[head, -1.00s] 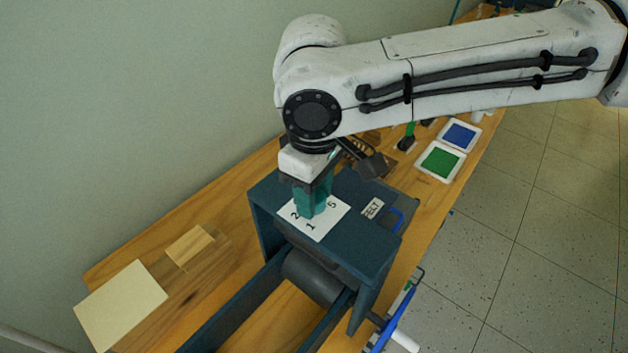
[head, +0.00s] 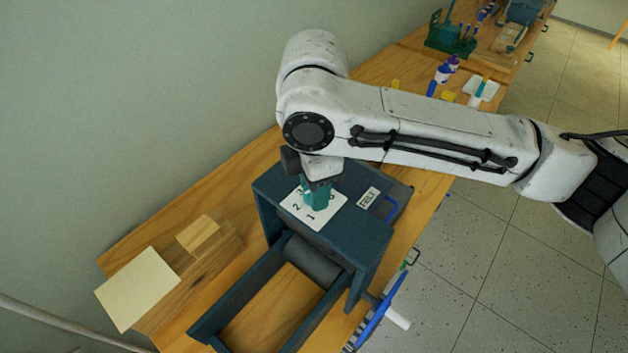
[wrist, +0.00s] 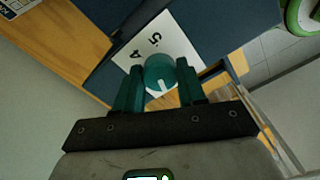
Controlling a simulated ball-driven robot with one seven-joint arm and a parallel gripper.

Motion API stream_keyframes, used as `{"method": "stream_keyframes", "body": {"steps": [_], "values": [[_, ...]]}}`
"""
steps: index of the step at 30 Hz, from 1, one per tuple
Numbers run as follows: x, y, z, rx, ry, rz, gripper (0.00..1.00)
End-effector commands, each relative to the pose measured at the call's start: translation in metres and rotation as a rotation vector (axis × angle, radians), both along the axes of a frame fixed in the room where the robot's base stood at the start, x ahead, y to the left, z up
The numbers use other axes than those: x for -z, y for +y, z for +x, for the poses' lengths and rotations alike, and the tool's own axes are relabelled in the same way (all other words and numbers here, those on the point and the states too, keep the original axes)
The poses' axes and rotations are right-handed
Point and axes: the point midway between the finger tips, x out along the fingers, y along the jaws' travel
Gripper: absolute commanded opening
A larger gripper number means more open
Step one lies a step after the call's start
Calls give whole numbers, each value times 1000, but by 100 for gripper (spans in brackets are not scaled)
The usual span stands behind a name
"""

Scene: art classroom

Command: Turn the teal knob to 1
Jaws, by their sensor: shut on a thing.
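The teal knob (wrist: 158,72) stands on a white dial card (head: 298,206) on top of a dark blue press housing (head: 268,203). In the wrist view a white line on the knob points down toward my gripper's body, with 4 and 5 printed above and left of it. My gripper (wrist: 160,68) has its two teal fingers shut on the knob, one on each side. In the head view my gripper (head: 317,192) covers most of the knob, and 2 and 1 show on the card's near side. I cannot tell which number the line meets.
A wooden block (head: 205,260) with a pale sheet (head: 142,290) lies left of the press. A dark roller (head: 312,260) and frame rails are in front. A FELT label (head: 369,197) and blue handle (head: 391,208) sit to the right. The wall runs close behind.

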Motion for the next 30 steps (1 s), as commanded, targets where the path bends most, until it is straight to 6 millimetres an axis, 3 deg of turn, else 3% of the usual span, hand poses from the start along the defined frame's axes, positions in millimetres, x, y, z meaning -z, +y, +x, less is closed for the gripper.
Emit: {"method": "stream_keyframes", "body": {"steps": [18, 30], "values": [[1, 0, 1, -570, -2, 0, 9], [0, 0, 1, -812, -2, 0, 9]]}}
